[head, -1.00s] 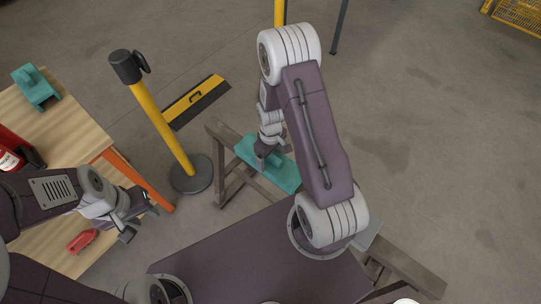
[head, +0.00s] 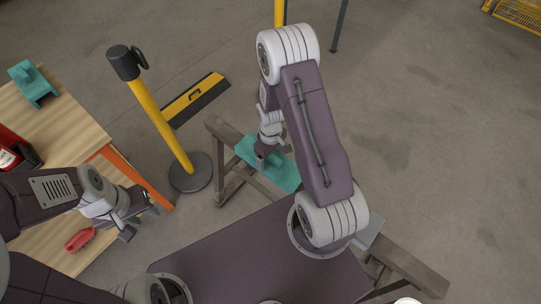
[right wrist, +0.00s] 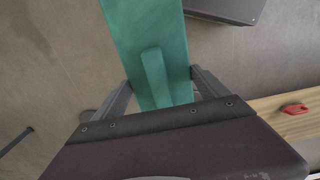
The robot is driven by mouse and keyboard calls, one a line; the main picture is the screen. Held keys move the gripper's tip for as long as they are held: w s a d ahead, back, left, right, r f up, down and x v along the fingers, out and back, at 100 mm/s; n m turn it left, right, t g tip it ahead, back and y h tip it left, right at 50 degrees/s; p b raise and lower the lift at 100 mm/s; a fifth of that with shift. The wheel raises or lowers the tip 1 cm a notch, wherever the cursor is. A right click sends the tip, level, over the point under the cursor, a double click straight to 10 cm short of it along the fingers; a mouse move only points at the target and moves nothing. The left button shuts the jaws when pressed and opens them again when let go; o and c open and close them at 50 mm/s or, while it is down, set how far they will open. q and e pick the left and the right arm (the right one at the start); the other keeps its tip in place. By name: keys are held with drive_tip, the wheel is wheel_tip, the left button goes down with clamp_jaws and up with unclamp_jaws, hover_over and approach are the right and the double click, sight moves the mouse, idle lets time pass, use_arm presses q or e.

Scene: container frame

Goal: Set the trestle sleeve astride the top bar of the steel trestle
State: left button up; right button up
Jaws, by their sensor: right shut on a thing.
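The teal trestle sleeve (head: 284,174) is a long block with a raised grip; the wrist view shows its flat top (right wrist: 148,28) and the grip (right wrist: 154,75). My right gripper (head: 268,160) is shut on it, with its fingers on either side of the grip in the wrist view (right wrist: 163,85). The steel trestle (head: 410,268) runs diagonally under my right arm. From above, the sleeve lies lengthwise along the trestle's top bar and covers it. I cannot tell whether it rests on the bar or hangs just above. My left gripper (head: 136,214) looks open and empty beside the table.
A wooden table (head: 75,130) at left carries another teal block (head: 32,83), a red extinguisher (head: 12,150) and a red handled thing (head: 80,240). A yellow post (head: 165,125) stands between table and trestle, near a yellow-black floor piece (head: 195,99). The right floor is clear.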

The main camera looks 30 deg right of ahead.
drive_tip(key=shift+f+b, duration=0.35)
drive_tip(key=shift+f, duration=0.25)
drive_tip(key=shift+r, duration=0.1)
drive_tip(key=o, duration=1.2)
drive_tip(key=shift+o, duration=0.2)
wheel_tip(320, 180, up, 9)
drive_tip(key=shift+r+p, duration=0.1)
drive_tip(key=shift+p, duration=0.95)
